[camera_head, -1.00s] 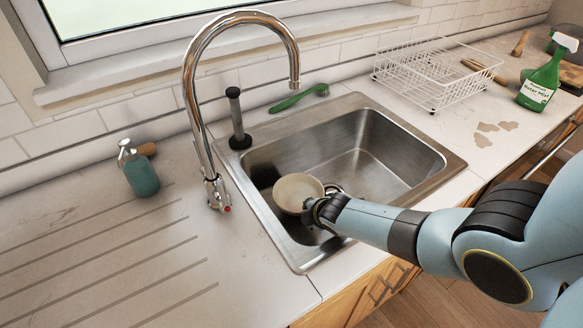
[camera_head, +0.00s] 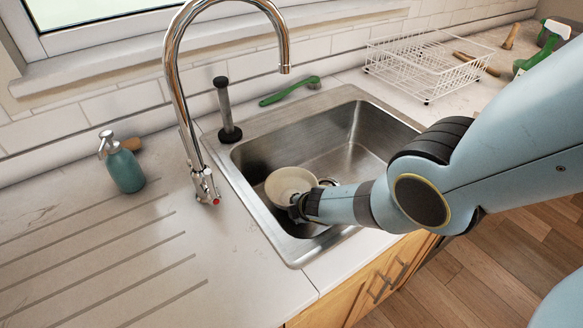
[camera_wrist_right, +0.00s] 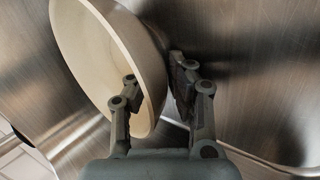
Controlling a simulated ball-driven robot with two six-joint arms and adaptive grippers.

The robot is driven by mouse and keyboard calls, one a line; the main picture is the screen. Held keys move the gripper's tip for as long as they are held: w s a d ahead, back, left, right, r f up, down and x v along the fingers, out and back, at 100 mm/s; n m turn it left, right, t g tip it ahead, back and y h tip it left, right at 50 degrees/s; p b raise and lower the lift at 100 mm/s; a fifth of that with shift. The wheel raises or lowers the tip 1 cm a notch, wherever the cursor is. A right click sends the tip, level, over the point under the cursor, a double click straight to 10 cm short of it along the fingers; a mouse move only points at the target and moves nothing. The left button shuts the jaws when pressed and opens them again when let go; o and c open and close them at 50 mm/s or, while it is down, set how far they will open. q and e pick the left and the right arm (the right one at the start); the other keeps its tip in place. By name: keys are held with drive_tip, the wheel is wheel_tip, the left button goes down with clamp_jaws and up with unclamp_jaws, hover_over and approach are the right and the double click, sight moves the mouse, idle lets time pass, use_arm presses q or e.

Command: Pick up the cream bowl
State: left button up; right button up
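The cream bowl (camera_head: 290,184) sits in the left part of the steel sink, its opening facing up. My right gripper (camera_head: 301,206) is at the bowl's near right side in the head view. In the right wrist view the bowl (camera_wrist_right: 112,50) fills the upper left. There my right gripper (camera_wrist_right: 156,78) straddles the bowl's wall, one finger over the inside and the other close beside the outside. A gap shows between the fingers, wider than the rim. Whether either finger touches the bowl is unclear. My left gripper is not in view.
The steel sink's (camera_head: 262,226) walls surround the bowl. A tall chrome faucet (camera_head: 205,180) stands at its left. A dark upright tool (camera_head: 226,110), green brush (camera_head: 290,91), teal bottle (camera_head: 125,170), wire rack (camera_head: 425,68) and green spray bottle (camera_head: 527,63) are around. The left counter is mostly clear.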

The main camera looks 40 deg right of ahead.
clamp_jaws()
drive_tip(key=shift+r, duration=0.1)
idle(0.3)
drive_tip(key=shift+r, duration=0.1)
